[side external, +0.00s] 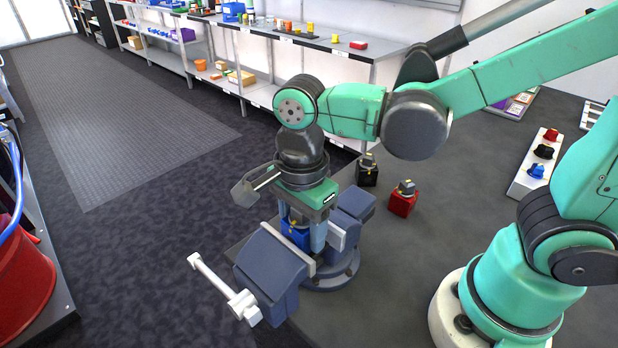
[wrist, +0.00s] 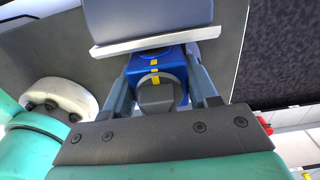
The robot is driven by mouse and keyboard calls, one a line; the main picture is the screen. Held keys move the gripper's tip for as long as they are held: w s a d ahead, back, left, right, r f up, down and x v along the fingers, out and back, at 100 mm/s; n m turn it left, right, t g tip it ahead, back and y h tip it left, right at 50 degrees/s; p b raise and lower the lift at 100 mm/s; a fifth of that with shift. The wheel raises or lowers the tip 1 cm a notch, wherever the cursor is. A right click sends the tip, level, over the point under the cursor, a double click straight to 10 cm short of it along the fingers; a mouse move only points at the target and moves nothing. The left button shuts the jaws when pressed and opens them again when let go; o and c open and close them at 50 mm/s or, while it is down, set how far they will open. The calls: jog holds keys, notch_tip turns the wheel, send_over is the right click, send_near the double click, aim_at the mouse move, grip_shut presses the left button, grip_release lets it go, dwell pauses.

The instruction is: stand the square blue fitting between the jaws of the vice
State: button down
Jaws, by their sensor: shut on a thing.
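The square blue fitting (side external: 296,234) is between the jaws of the blue-grey vice (side external: 270,270) in the side view. In the wrist view the fitting (wrist: 157,66) shows a blue body with yellow marks and a dark round knob on top. My gripper (side external: 303,232) points down over the vice with its fingers on either side of the fitting, shut on it. The fingers of my gripper (wrist: 160,88) flank the fitting in the wrist view. A pale jaw plate of the vice (wrist: 157,41) lies close beside the fitting. The fitting's underside is hidden.
A red fitting (side external: 403,203) and a black fitting (side external: 367,175) stand on the dark table (side external: 400,290) right of the vice. A white strip (side external: 532,172) holds coloured knobs further right. The vice's handle (side external: 222,287) sticks out to the left. Shelves stand behind.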

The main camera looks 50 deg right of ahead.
jog(key=shift+c, duration=0.8)
grip_release()
jog(key=shift+r, duration=4)
jog(key=shift+w+d+f+n, duration=0.1)
jog(key=shift+d+n, duration=0.2)
jog(key=shift+n, duration=0.2)
jog(key=d+n+t, duration=0.1)
jog(key=n, duration=0.1)
jog(key=d+f+n+t, duration=0.1)
jog(key=n, duration=0.1)
jog(key=w+d+n+t, duration=0.1)
jog(key=d+n, duration=0.1)
jog(key=shift+f+y, duration=0.25)
jog(key=shift+y, duration=0.05)
jog(key=d+n+t, duration=0.1)
jog(key=n, duration=0.2)
jog(key=d+f+n+t, duration=0.1)
jog(key=d+n, duration=0.1)
jog(key=n, duration=0.1)
jog(key=w+d+n+t, duration=0.1)
jog(key=d+n, duration=0.1)
jog(key=n, duration=0.1)
jog(key=shift+f, duration=0.3)
jog(key=shift+d+f+n+t, duration=0.1)
jog(key=shift+d+n+t, duration=0.25)
jog(key=shift+n+t, duration=0.45)
